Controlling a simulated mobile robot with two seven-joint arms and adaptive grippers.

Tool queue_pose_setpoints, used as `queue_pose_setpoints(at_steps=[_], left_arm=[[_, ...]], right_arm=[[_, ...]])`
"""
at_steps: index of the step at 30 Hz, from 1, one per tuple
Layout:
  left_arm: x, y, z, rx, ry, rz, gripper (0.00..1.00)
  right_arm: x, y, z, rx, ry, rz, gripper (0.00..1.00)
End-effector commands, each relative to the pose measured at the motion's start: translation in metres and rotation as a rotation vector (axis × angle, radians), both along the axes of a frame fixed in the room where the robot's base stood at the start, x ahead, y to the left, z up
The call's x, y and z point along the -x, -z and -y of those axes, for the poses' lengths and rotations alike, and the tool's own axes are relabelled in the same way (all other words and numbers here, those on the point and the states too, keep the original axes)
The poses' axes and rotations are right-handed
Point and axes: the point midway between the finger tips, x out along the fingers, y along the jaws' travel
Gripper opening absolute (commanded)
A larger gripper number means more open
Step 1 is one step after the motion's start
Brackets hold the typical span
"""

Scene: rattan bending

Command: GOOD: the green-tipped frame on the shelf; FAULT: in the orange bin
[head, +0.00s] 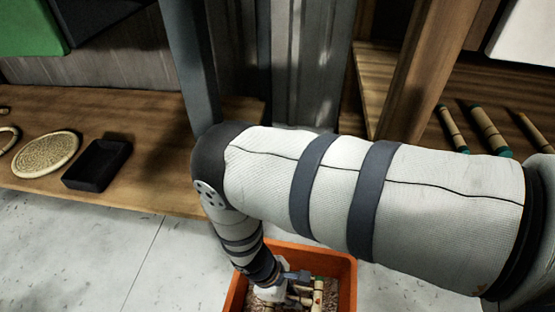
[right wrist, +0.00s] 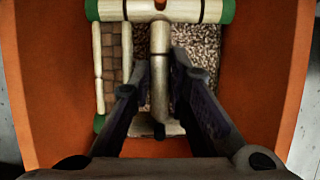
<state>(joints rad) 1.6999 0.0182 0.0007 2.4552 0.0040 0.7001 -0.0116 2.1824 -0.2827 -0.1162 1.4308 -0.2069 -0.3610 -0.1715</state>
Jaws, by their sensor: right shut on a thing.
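My right gripper (head: 292,278) reaches down into the orange bin (head: 345,268). In the right wrist view, the gripper (right wrist: 160,92) is shut on the upright stem of a pale rattan frame (right wrist: 158,42). The frame's crossbar has green tips at both ends and lies across the top of that view. The orange bin's walls (right wrist: 275,85) stand on both sides. In the head view, pale rattan pieces (head: 317,295) show beside the gripper, partly hidden by it. My left gripper is not in view.
In the bin, a woven brown panel (right wrist: 112,52) lies left of the stem, over a speckled bottom (right wrist: 205,45). Several teal-tipped sticks (head: 487,130) lie on a wooden shelf at right. A round woven disc (head: 45,155) and a black tray (head: 97,165) are on the left wooden surface.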

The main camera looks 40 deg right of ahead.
Motion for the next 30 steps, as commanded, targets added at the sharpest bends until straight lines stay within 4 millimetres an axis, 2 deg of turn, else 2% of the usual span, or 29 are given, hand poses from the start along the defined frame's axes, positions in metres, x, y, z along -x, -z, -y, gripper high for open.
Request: queue_pose_setpoints(at_steps=[1, 2, 11, 22, 25, 30], left_arm=[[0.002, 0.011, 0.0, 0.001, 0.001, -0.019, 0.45], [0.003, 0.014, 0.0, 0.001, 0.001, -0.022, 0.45], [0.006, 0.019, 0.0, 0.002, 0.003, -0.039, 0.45], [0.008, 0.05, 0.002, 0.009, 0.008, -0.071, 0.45], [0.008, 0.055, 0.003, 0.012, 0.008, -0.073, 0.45], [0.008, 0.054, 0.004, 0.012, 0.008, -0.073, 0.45]], right_arm=[[-0.002, 0.02, -0.001, 0.0, -0.019, -0.005, 0.0], [-0.004, 0.025, -0.001, 0.001, -0.029, -0.003, 0.0], [-0.009, 0.039, -0.002, 0.001, -0.047, 0.002, 0.0], [-0.009, 0.09, -0.002, 0.001, -0.047, 0.001, 0.0], [-0.009, 0.098, -0.002, 0.001, -0.046, 0.002, 0.0], [-0.009, 0.098, -0.002, 0.001, -0.046, 0.005, 0.0]])
